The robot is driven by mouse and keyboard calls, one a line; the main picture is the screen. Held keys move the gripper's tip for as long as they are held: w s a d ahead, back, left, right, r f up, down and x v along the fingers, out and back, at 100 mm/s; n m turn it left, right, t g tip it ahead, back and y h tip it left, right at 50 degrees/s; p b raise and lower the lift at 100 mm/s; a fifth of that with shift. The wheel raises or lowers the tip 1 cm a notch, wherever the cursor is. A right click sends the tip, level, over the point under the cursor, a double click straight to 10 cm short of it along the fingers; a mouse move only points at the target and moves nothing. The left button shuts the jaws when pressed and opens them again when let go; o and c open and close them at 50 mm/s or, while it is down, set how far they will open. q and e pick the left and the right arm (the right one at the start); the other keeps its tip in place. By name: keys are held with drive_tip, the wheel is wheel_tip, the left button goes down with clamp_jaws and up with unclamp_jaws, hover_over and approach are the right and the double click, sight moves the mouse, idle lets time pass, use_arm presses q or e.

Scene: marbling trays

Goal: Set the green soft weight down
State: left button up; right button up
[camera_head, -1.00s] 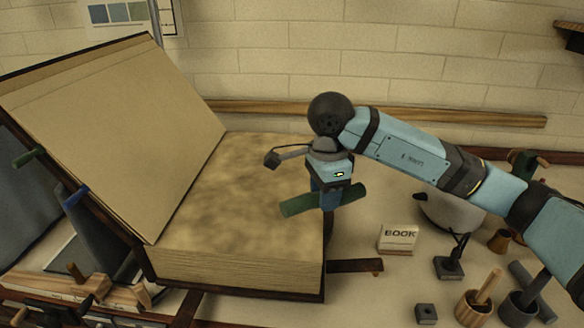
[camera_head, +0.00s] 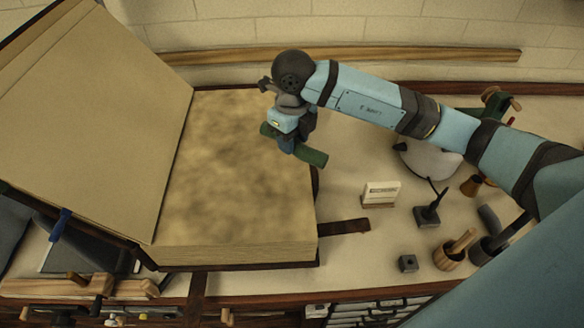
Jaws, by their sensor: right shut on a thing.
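The green soft weight (camera_head: 311,155) is a dark green roll held in my right gripper (camera_head: 292,142). The gripper is shut around its middle, and the roll's two ends stick out on either side. The weight is over the right part of the open book's page block (camera_head: 235,190), near its right edge. I cannot tell whether it touches the page. My left gripper is not in view.
The book's raised cover (camera_head: 90,130) leans at the left. To the right stand a small white card block (camera_head: 381,194), a dark stand (camera_head: 428,215), a wooden pot (camera_head: 450,256) and a white rounded vessel (camera_head: 428,160). Bare tabletop (camera_head: 350,265) lies in front.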

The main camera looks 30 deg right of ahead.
sight(292, 181)
wheel_tip(292, 181, down, 11)
drive_tip(key=shift+w+f+p, duration=0.1)
drive_tip(key=shift+f+p, duration=0.1)
drive_tip(key=shift+p, duration=0.4)
drive_tip(key=shift+f, duration=0.1)
drive_tip(key=o, duration=1.1)
wheel_tip(292, 181, up, 12)
drive_tip(key=shift+b, duration=1.05)
